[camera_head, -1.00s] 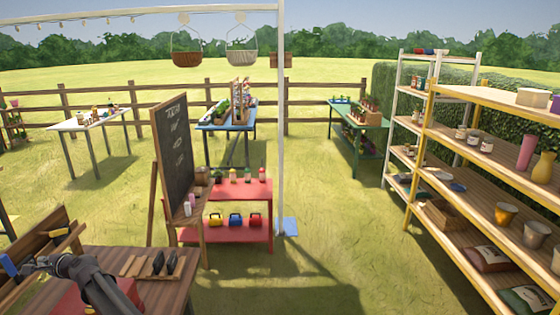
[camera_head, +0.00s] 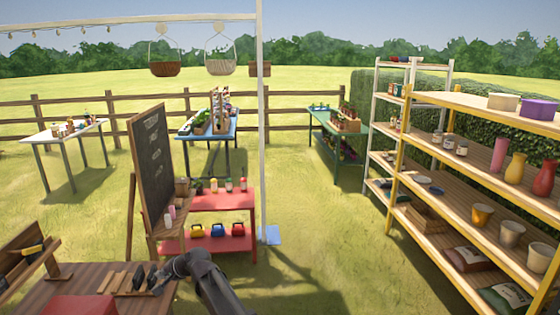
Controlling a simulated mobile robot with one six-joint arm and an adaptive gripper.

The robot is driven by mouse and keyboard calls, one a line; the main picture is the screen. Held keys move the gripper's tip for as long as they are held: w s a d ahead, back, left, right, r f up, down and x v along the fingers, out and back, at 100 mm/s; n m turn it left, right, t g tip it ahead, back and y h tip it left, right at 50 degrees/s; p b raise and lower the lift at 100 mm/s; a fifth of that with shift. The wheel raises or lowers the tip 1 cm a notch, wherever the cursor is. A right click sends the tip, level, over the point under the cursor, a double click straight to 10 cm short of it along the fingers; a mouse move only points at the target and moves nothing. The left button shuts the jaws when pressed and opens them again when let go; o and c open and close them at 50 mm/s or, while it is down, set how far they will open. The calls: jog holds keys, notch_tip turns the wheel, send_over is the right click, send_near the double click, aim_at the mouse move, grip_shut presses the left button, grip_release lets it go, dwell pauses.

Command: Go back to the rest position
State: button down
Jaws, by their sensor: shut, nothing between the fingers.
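My dark arm comes up from the bottom edge, left of centre. My gripper (camera_head: 160,283) is at its end, low over the right part of the brown wooden workbench (camera_head: 62,282). It looks small and dark, shut with nothing held. Dark-handled tools (camera_head: 138,277) lie just left of it on the bench, and the gripper partly overlaps them in the picture, so I cannot tell if it touches them.
A chalkboard (camera_head: 152,172) stands behind the bench, beside a red shelf table (camera_head: 222,202) with pots and bottles. A yellow-framed shelf (camera_head: 440,190) of pots and bags fills the right. Open grass (camera_head: 330,235) lies between. A white post (camera_head: 261,130) rises near the red table.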

jog(key=d+f+n+h, duration=0.1)
jog(key=d+f+h, duration=0.2)
jog(key=d, duration=1.4)
jog(key=d+f+n+h, duration=0.1)
jog(key=d+f+h, duration=0.2)
jog(key=d, duration=1.3)
jog(key=s+d+g+h, duration=0.1)
jog(key=s+d, duration=0.3)
jog(key=d, duration=0.5)
jog(key=s+d+f+g+h, duration=0.1)
jog(key=s+d, duration=0.3)
jog(key=d, duration=0.5)
jog(key=s+d+f+h, duration=0.1)
jog(key=s+d, duration=0.3)
jog(key=d, duration=0.5)
jog(key=shift+s+d+g+h, duration=0.25)
jog(key=shift+g+h, duration=0.15)
jog(key=shift+h, duration=0.5)
